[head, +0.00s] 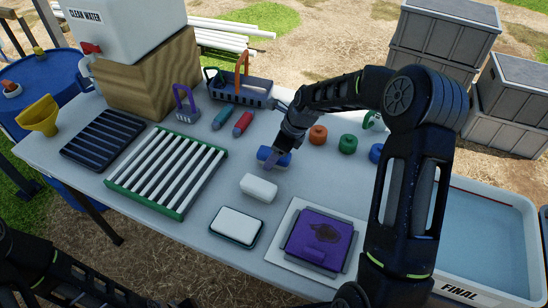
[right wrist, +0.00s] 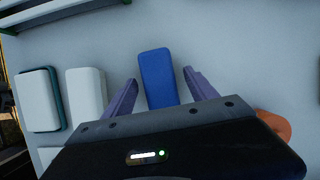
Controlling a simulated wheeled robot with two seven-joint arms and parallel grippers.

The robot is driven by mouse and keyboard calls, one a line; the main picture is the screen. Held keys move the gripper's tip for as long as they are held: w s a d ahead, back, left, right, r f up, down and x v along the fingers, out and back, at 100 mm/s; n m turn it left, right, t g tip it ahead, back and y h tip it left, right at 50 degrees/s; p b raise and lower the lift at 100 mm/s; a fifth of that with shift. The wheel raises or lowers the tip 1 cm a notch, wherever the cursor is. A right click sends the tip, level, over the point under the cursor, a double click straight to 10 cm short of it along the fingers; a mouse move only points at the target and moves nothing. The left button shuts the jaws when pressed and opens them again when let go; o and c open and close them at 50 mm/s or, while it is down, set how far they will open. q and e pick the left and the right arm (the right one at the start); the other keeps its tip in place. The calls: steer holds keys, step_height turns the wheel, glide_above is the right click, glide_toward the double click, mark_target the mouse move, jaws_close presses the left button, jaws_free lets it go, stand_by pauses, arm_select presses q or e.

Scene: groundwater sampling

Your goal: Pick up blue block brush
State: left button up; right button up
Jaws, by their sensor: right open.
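The blue block brush (head: 284,160) lies on the grey table, near its middle. In the right wrist view the blue block (right wrist: 157,68) sits between the two purple fingers of my right gripper (right wrist: 160,78), with a gap on each side. The right gripper (head: 271,160) is open and reaches down at the block in the head view, partly covering it. My left arm shows at the bottom left of the head view; its gripper is out of frame.
A white block (head: 258,188) and a white block in a dark-green tray (head: 236,227) lie closer. Orange (head: 318,135), green (head: 347,144) and blue (head: 376,153) round pieces stand right. A green-ended rack (head: 166,172) is left; a purple item (head: 320,240) sits in front.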

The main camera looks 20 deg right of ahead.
steer(key=shift+c, duration=0.5)
jaws_close()
stand_by(0.4)
